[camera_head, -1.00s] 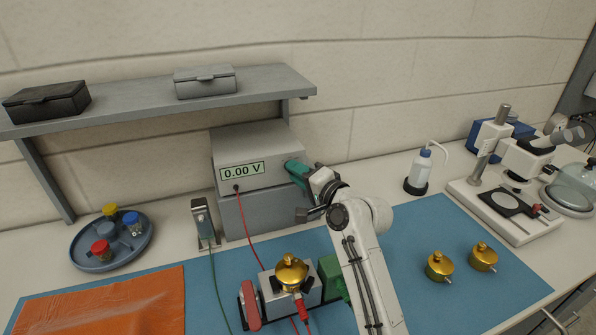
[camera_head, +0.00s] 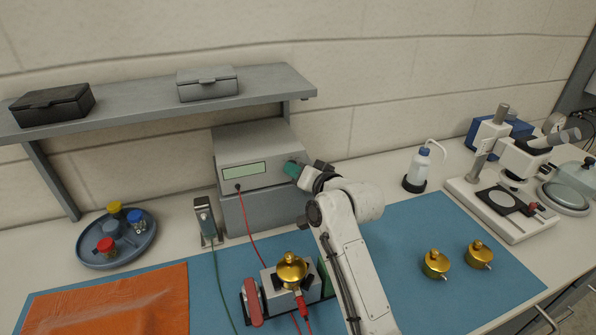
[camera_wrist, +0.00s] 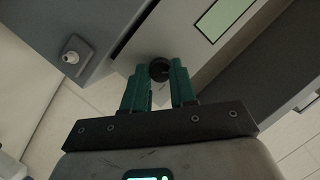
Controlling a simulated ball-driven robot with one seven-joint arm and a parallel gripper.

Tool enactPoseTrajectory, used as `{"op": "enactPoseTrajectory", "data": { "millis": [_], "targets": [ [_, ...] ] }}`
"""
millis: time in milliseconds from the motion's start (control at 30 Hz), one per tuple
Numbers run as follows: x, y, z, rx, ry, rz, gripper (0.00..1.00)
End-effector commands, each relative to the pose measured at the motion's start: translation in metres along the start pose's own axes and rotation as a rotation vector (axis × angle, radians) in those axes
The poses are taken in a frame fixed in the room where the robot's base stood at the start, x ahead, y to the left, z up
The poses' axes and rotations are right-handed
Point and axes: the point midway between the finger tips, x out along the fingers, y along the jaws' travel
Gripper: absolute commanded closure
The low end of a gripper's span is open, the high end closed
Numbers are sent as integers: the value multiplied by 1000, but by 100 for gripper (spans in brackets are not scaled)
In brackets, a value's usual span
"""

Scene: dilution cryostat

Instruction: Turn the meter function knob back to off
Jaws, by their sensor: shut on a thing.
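The meter (camera_head: 243,172) is a grey box standing on another grey box at the back of the bench. Its display (camera_head: 244,170) is blank in the head view, and the blank display shows in the wrist view (camera_wrist: 222,15). The black function knob (camera_wrist: 159,70) is on the meter's front, between the green fingertips of my gripper (camera_wrist: 162,72). My gripper (camera_head: 293,169) is shut on the knob. The knob is hidden behind the fingers in the head view, and I cannot read its pointer.
A red lead (camera_head: 252,225) runs from the meter to a gold canister (camera_head: 291,270) in a clamp on the blue mat (camera_head: 395,260). A round tray (camera_head: 85,252) with coloured-lid jars is at left. A shelf (camera_head: 150,103) is above. A wash bottle (camera_head: 418,168) and microscope (camera_head: 505,165) stand at right.

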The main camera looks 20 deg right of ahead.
Motion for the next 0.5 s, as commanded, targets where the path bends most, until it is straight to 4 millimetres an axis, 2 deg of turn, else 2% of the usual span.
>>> {"op": "enactPoseTrajectory", "data": {
  "millis": [467,500],
  "targets": [
    [1,1,3,-12,-6,6,100],
    [1,1,3,-12,-6,6,70]
  ]
}}
